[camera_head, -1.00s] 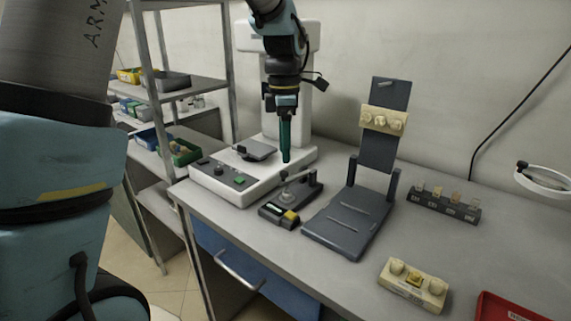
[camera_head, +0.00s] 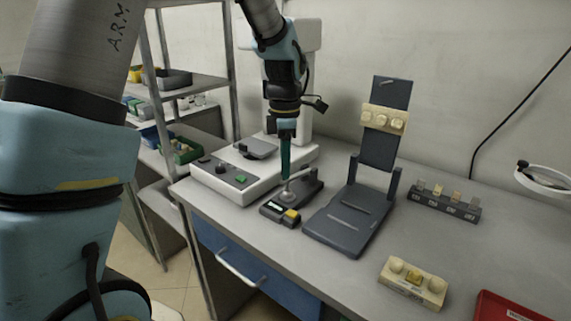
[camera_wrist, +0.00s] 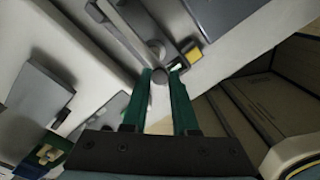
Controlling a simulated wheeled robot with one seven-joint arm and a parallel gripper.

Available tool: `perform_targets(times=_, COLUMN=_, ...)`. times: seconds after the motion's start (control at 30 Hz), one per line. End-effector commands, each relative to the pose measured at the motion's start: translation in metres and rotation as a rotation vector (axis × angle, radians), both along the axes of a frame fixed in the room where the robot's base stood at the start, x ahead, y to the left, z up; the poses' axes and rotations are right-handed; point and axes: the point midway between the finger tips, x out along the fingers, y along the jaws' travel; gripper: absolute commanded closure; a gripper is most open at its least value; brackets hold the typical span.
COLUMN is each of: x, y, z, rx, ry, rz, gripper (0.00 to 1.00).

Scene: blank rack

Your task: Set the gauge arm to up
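The gauge (camera_head: 308,195) is a small dark block on the bench with a pale arm (camera_head: 300,177) across its top and a round pad below the arm's near end. The gauge arm shows as a grey bar in the wrist view (camera_wrist: 128,28), with a round knob (camera_wrist: 159,76) near its end. My gripper (camera_head: 286,179) points down at the arm's near end. In the wrist view its two green fingers (camera_wrist: 160,75) are apart, one on each side of the knob. I cannot tell whether they touch it.
A small display unit with a yellow button (camera_head: 291,215) sits in front of the gauge. A white instrument (camera_head: 215,185) stands left, and a dark stand (camera_head: 345,222) stands close on the right. A cream block (camera_head: 412,284) and red tray (camera_head: 505,308) lie front right.

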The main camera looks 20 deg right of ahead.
Motion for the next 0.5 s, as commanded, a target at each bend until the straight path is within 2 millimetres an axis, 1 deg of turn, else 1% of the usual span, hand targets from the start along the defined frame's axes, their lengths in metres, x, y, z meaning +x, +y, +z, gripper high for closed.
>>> perform_targets(times=0.03, x=-0.0002, y=0.0001, z=0.0001, rx=0.0, ry=0.0, rz=0.0, gripper=0.82)
perform_targets(times=0.2, x=-0.0002, y=0.0001, z=0.0001, rx=0.0, ry=0.001, rz=0.0, gripper=1.0)
perform_targets(times=0.5, x=-0.0003, y=0.0001, z=0.0001, rx=0.0, ry=0.001, rz=0.0, gripper=1.0)
